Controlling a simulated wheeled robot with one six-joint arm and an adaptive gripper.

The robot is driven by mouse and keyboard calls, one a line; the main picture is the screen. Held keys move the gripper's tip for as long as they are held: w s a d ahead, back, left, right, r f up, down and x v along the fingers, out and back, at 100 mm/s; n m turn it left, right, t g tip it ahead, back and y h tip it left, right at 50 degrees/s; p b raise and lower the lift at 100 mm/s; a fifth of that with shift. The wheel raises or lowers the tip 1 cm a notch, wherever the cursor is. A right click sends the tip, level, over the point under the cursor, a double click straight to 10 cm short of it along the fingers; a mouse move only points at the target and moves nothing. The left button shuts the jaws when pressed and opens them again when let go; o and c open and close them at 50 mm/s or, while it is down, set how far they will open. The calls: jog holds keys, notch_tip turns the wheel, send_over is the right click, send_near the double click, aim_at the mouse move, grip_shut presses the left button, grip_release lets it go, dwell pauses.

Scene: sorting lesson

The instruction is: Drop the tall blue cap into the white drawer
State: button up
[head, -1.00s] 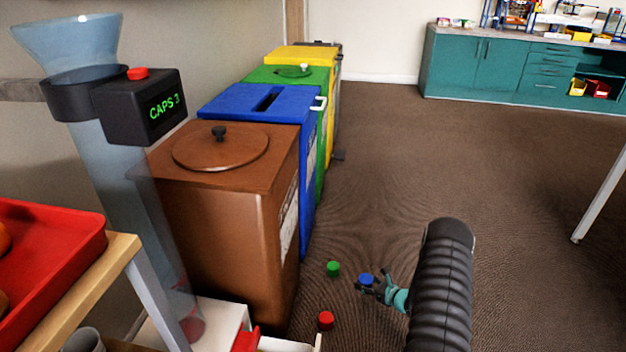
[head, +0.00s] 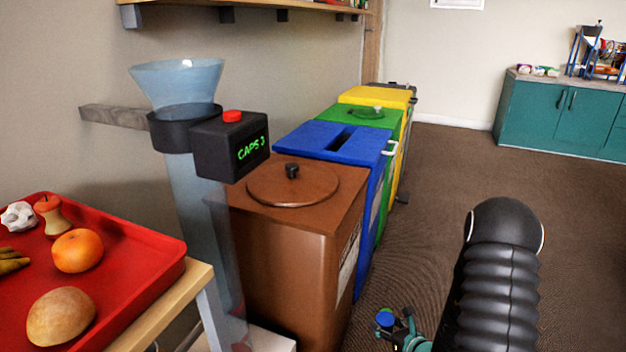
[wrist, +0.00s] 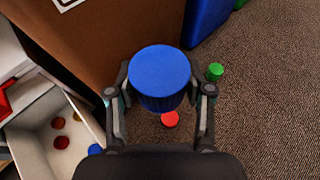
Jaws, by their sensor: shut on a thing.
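My gripper (head: 398,326) is shut on the tall blue cap (wrist: 160,78). In the wrist view the cap sits upright between the two fingertips, above the brown carpet. In the head view the cap (head: 384,319) shows low, right of the brown bin. The white drawer (wrist: 38,133) is open at the left of the wrist view, to the left of my gripper, with red and yellow caps lying inside. A blue thing (wrist: 95,149) shows at its right side; I cannot tell whether it is inside.
A red cap (wrist: 170,119) and a green cap (wrist: 215,71) lie on the carpet. The brown bin (head: 300,255) and blue bin (head: 345,140) stand along the wall. The cap tube (head: 205,230) and red tray (head: 130,255) are at the left. Open carpet lies to the right.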

jog(key=a+r+n+y, duration=0.1)
jog(key=a+r, duration=0.3)
jog(key=r, duration=0.1)
jog(key=shift+w+a+r+g, duration=0.2)
jog(key=shift+w+r+g, duration=0.1)
jog(key=shift+w+r, duration=0.1)
jog(key=shift+f, duration=0.1)
